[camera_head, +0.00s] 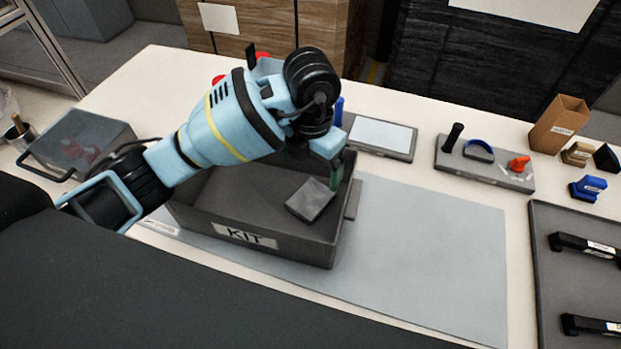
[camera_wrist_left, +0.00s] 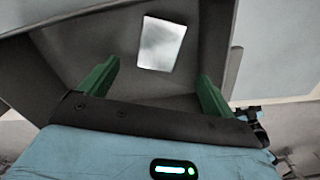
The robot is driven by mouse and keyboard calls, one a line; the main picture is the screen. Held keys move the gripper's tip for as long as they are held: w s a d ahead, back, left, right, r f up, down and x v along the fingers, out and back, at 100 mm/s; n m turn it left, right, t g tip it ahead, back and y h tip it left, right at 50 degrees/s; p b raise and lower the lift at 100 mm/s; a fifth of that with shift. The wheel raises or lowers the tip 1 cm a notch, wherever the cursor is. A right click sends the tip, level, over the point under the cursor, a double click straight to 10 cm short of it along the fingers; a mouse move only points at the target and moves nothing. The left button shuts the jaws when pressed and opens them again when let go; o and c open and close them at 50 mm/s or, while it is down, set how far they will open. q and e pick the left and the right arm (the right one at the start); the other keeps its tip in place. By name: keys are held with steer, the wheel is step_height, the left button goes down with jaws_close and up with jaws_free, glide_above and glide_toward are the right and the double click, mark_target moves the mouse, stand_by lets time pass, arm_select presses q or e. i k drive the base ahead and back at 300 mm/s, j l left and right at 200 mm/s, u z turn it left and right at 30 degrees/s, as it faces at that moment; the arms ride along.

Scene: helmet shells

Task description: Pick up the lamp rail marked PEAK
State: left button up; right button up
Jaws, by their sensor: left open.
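Two black lamp rails with white labels lie on a dark tray (camera_head: 546,290) at the right edge of the head view. One is the upper rail (camera_head: 585,246) and the other the lower rail (camera_head: 592,325). Their labels are too small to read, so I cannot tell which is marked PEAK. My left gripper (camera_head: 334,172) is over the grey kit box, far left of the rails. In the left wrist view its two green fingers (camera_wrist_left: 159,75) are apart with nothing between them. My right gripper is not in view.
The kit box (camera_head: 300,248), labelled KIT, holds a grey block (camera_head: 311,199) and stands on a grey mat (camera_head: 430,260). A tool holder (camera_head: 485,165) stands behind the mat. A cardboard box (camera_head: 558,124) and blue part (camera_head: 587,188) stand at right. The mat's right half is clear.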

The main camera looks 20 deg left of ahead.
mark_target(558, 239)
steer(key=z, duration=1.4)
